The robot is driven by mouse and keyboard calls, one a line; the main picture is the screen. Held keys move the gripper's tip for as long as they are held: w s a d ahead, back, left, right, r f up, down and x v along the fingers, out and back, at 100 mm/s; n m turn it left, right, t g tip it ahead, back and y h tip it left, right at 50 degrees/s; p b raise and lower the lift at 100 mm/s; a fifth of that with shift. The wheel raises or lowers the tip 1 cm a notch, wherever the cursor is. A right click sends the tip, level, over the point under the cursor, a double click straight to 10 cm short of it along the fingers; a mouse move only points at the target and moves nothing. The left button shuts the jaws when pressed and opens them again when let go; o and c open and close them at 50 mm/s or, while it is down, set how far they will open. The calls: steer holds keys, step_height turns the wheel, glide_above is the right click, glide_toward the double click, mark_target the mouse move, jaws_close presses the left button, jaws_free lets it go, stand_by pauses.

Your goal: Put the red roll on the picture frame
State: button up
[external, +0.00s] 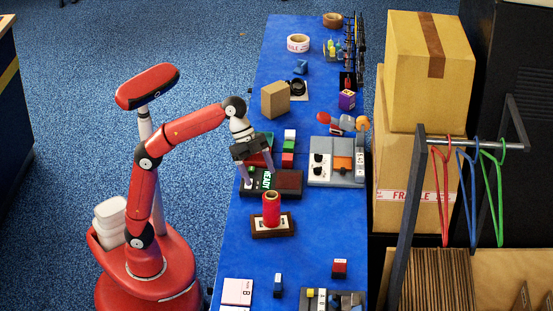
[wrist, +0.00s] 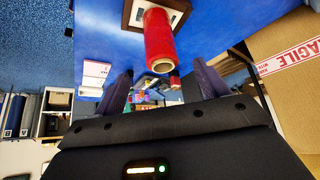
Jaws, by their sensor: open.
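The red roll (external: 271,210) stands upright on the picture frame (external: 259,233), a dark-edged frame with a pale middle lying flat on the blue table. The wrist view also shows the red roll (wrist: 158,38), with its end toward the camera and its other end against the picture frame (wrist: 132,14). My gripper (external: 257,175) is beyond the roll in the external view, over the dark sign that reads READY. Its two fingers (wrist: 162,84) are apart with nothing held between them, and the roll is clear of them.
The READY sign (external: 289,181) lies just behind the frame. A grey panel with switches (external: 336,177) is to its right. A tan box (external: 275,99) stands farther back. Small blocks and a white card (external: 238,291) are at the front. The table right of the frame is clear.

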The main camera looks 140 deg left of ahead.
steer(key=shift+d, duration=0.1)
steer(key=s+d+f, duration=0.1)
steer(key=d+f, duration=0.3)
steer(key=d, duration=0.4)
steer(key=s+d+f, duration=0.2)
steer(key=d+f, duration=0.3)
steer(key=d, duration=0.3)
steer(key=s+d+f+g, duration=0.1)
steer(key=s+d+f, duration=0.5)
steer(key=f, duration=0.4)
steer(key=s+d+f, duration=0.5)
steer(key=s+f, duration=0.1)
steer(key=f, duration=0.4)
step_height(320, 180, up, 5)
steer(key=p, duration=0.5)
steer(key=shift+s, duration=0.1)
